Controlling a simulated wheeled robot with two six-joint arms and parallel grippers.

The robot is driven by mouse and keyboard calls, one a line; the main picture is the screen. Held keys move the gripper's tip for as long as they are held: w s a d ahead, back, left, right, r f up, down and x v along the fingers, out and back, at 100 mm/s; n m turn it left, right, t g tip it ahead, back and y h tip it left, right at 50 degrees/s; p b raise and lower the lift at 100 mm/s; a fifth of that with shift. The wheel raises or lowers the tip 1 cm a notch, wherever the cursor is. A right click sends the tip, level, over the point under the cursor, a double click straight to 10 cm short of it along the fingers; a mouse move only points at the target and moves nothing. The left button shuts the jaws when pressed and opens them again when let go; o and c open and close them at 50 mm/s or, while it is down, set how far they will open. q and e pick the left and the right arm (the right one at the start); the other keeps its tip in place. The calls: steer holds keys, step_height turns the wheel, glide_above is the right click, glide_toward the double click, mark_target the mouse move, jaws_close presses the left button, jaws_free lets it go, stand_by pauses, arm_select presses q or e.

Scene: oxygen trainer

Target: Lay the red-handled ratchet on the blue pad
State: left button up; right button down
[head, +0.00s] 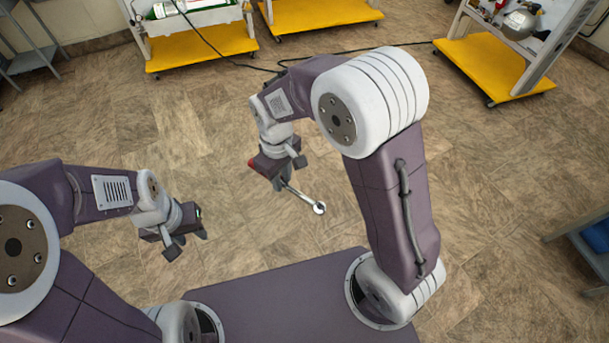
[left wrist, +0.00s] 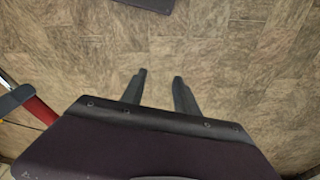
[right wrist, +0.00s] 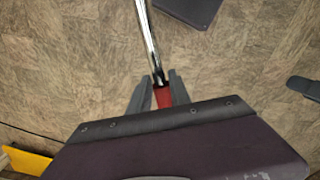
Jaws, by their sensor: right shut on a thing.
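The red-handled ratchet is held by my right gripper (head: 283,182). In the right wrist view its red handle (right wrist: 162,97) is between the two fingers and its chrome shaft (right wrist: 149,40) runs out past the top edge. In the head view the shaft and round head (head: 319,208) point down and right, above the floor. My left gripper (head: 188,252) is apart from it; in the left wrist view its fingers (left wrist: 161,88) are spread and empty. A blue surface (head: 598,236) shows at the right edge of the head view, cut off; I cannot tell whether it is the pad.
A grey stand (head: 580,244) holds the blue surface at the far right. Carts with yellow bases (head: 200,47) stand at the back, another yellow one (head: 485,65) at the back right. A dark cable crosses the floor. The open floor (head: 500,170) between is clear.

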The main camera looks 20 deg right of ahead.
arm_select(q)
steer(key=shift+o, duration=0.2)
arm_select(e)
steer(key=shift+a+r+n, duration=0.15)
steer(key=shift+a+n, duration=0.15)
steer(key=shift+a, duration=0.15)
arm_select(q)
steer(key=shift+o, duration=1.2)
steer(key=shift+s, duration=0.1)
steer(key=w+d+r+n+g+h, duration=0.55)
steer(key=w+d+r, duration=0.65)
steer(key=w+r, duration=0.25)
arm_select(e)
steer(key=shift+w, duration=0.1)
arm_select(q)
steer(key=w+f+n+g+h, duration=0.1)
steer(key=w+f+h, duration=0.1)
steer(key=w+f, duration=0.3)
steer(key=x, duration=1.3)
steer(key=shift+s+a, duration=0.35)
steer(key=shift+a, duration=0.05)
